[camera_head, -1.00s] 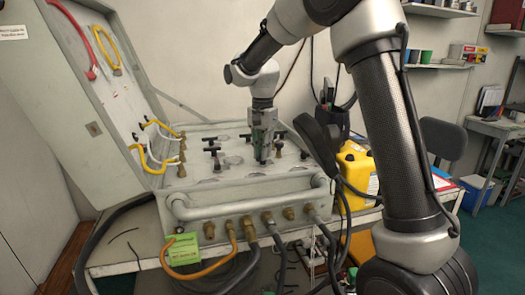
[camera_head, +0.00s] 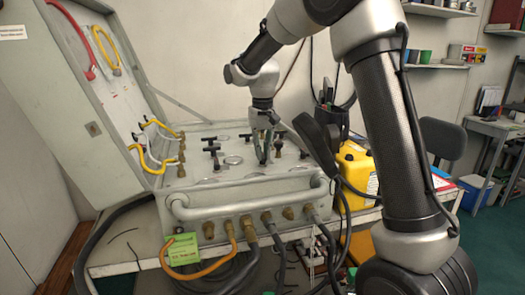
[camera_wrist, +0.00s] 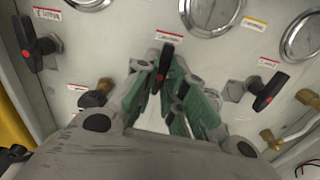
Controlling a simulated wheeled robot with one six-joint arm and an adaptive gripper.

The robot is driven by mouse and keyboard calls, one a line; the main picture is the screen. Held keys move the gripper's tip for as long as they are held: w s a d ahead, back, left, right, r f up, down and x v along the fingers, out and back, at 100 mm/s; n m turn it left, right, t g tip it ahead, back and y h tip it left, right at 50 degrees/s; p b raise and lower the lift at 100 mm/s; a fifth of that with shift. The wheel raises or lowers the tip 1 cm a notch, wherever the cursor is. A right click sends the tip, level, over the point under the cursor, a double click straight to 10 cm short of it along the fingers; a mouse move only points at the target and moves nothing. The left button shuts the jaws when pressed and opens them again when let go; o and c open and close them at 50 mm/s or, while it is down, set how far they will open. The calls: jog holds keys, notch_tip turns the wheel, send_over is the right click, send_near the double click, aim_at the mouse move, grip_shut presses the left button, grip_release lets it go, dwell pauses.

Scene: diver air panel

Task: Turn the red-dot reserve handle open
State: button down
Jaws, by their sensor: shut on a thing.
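In the wrist view, a black T-handle (camera_wrist: 166,56) with red marks stands below a red-edged label, pointing roughly up and down the picture. My gripper (camera_wrist: 168,98), with green finger pads, is shut on this handle, its fingers on either side. The label's text is too blurred to read. Two more black handles with red dots show, one at upper left (camera_wrist: 26,42) and one at right (camera_wrist: 269,92). In the head view, my gripper (camera_head: 264,150) points down onto the right part of the air panel (camera_head: 205,172); the held handle is largely hidden there.
Round gauges (camera_wrist: 211,12) lie beyond the handle. Brass fittings (camera_wrist: 287,136) sit close by at lower right. The case's open lid (camera_head: 85,110) stands at left with yellow hoses (camera_head: 150,165). A yellow container (camera_head: 356,170) stands right of the case.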

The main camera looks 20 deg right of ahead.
aim_at(263, 154)
jog(key=shift+r, duration=0.1)
dwell(0.5)
jog(key=c, duration=1.5)
grip_release()
notch_tip(263, 154, up, 12)
jog(key=shift+f, duration=0.1)
